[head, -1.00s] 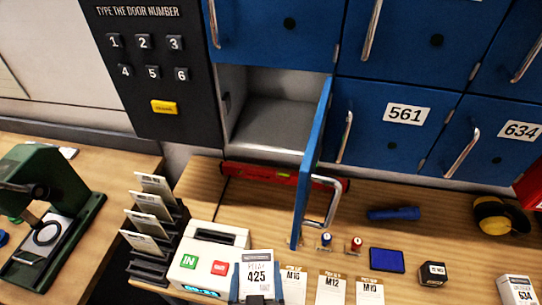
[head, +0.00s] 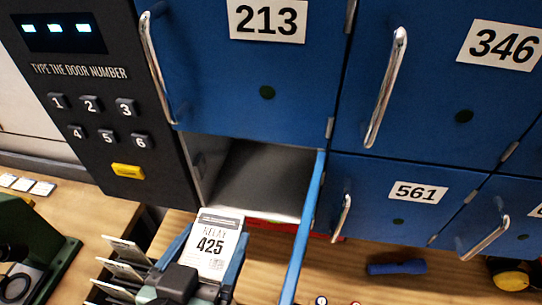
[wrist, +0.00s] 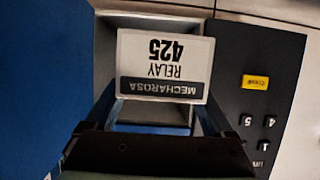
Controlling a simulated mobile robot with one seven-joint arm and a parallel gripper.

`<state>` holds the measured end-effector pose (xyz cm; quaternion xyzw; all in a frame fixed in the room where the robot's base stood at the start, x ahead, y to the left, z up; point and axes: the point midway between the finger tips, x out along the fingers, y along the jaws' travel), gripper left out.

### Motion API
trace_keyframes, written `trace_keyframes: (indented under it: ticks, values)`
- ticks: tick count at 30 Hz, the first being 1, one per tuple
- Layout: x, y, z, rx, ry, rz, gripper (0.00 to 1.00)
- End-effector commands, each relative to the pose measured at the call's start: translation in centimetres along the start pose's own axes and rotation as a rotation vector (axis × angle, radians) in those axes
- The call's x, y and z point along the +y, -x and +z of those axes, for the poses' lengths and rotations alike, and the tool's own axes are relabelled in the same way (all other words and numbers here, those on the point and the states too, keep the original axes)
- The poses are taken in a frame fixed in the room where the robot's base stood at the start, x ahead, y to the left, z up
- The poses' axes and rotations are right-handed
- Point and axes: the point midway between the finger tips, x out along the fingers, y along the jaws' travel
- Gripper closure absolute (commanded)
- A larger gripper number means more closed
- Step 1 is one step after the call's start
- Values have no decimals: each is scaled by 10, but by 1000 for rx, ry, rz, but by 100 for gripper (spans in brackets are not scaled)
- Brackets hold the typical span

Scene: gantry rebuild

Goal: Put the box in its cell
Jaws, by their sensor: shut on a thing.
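The box (head: 217,248) has a white label reading RELAY 425. My gripper (head: 207,262) is shut on it, with one finger on either side. In the head view the box is just in front of and below the open cell (head: 262,180), at its left part. The cell looks empty, and its blue door (head: 304,225) stands swung open to the right of the box. In the wrist view the box label (wrist: 163,65) shows upside down between the fingers, with part of the cell behind it. The box's far side is hidden.
Closed doors 213 (head: 265,70), 346 (head: 450,80) and 561 (head: 400,195) surround the cell. The keypad panel (head: 95,100) is at the left. Label cards (head: 122,268) stand at the lower left. A blue torch (head: 397,267) lies on the bench at the right.

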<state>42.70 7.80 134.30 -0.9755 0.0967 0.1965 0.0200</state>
Motion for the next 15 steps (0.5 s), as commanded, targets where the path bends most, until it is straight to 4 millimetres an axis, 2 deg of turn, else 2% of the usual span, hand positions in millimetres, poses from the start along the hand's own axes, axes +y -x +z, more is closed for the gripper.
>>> trace_keyframes:
  ticks: [4, 7, 15]
  values:
    - [0, -12, -5, 5, -1, 2, 97]
    - [0, -31, -11, 8, -5, 1, 97]
    - [-1, -47, -12, 11, -9, 12, 97]
